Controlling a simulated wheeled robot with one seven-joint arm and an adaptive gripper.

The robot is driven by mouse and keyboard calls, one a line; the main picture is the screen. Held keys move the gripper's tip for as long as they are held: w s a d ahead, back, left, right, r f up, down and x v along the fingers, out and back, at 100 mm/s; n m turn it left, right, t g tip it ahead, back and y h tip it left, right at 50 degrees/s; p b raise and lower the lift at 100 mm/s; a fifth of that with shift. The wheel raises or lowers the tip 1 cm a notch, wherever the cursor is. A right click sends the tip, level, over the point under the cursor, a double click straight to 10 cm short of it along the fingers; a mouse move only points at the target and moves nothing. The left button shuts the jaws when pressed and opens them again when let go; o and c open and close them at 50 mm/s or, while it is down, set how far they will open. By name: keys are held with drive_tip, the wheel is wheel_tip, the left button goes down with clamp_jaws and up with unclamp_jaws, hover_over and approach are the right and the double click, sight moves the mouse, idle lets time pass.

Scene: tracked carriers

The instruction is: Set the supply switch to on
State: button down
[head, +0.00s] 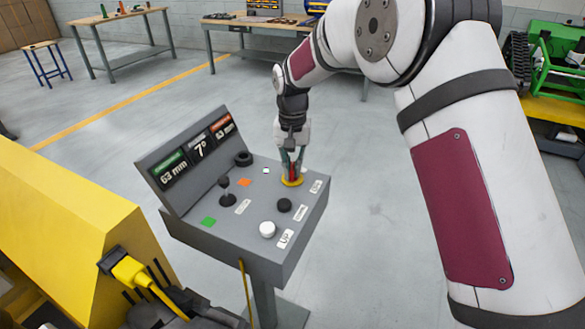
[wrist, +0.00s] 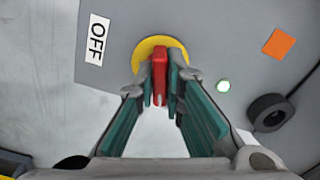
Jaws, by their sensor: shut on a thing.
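The supply switch is a red handle (wrist: 159,78) on a yellow round plate (wrist: 148,46), set in the top of a grey control console. In the wrist view the red handle stands between the two teal finger pads of my gripper (wrist: 160,85), which is shut on it. A white label reading OFF (wrist: 97,40) lies to the left of the yellow plate in that view. In the head view my gripper (head: 292,168) points down over the yellow plate (head: 292,182) at the console's right side.
The console (head: 250,240) also carries a black joystick (head: 226,190), a white knob (head: 267,229), a black knob (head: 284,205) and a black ring (head: 243,159). Its sloped display panel (head: 190,155) rises at the back left. A yellow machine body (head: 60,235) stands close at left.

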sight(293, 166)
drive_tip(key=shift+m, duration=1.9)
drive_tip(key=c, duration=1.7)
unclamp_jaws()
wheel_tip(293, 166, up, 12)
drive_tip(key=shift+f, duration=0.1)
